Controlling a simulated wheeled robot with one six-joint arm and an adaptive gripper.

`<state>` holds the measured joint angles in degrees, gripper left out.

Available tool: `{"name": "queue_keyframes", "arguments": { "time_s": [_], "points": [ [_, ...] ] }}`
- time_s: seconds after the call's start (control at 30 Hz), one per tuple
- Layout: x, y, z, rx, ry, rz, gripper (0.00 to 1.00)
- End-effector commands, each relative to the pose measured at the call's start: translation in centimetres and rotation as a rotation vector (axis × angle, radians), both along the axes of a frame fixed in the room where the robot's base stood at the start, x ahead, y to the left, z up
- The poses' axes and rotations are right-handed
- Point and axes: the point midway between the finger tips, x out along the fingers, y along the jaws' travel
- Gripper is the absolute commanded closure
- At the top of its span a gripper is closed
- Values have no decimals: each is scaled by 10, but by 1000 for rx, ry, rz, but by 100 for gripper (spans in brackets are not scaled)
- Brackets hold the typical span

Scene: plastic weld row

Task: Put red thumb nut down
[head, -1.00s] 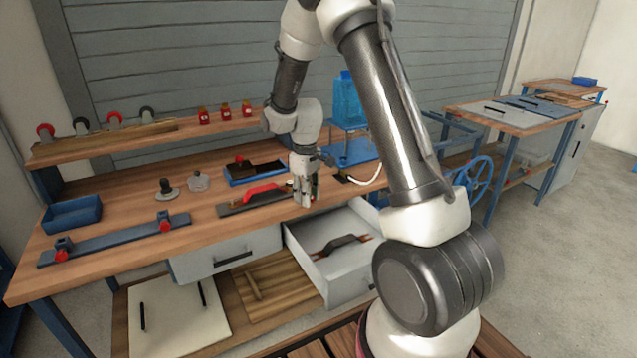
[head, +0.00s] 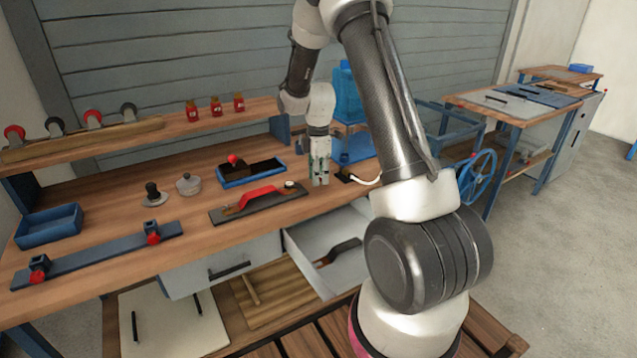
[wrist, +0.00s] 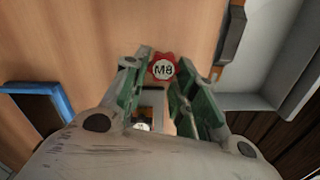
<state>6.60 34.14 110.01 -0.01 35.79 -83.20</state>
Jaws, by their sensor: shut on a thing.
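A red thumb nut (wrist: 163,68) with a white "M8" face sits between my fingertips in the wrist view. My gripper (wrist: 161,75) is shut on it, with green-padded fingers on both sides. In the head view my gripper (head: 320,183) points down over the wooden bench (head: 180,265), right of the dark board with the red handle (head: 262,192). The nut cannot be made out in the head view. How far it is above the bench, or whether it touches, I cannot tell.
A blue-rimmed tray (head: 226,184) lies behind the board. A white cable and a blue stand (head: 355,148) are close on the right. An open drawer (head: 300,262) juts out in front. Red knobs sit on a blue bar (head: 100,252).

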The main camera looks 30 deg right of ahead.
Motion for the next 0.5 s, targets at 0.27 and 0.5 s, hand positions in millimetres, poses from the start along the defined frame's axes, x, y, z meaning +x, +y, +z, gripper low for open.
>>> {"name": "queue_keyframes", "arguments": {
  "time_s": [0.27,0.5],
  "points": [
    [0,0,-28,0,1,-1,93],
    [0,0,-30,0,1,-1,93]
  ]
}}
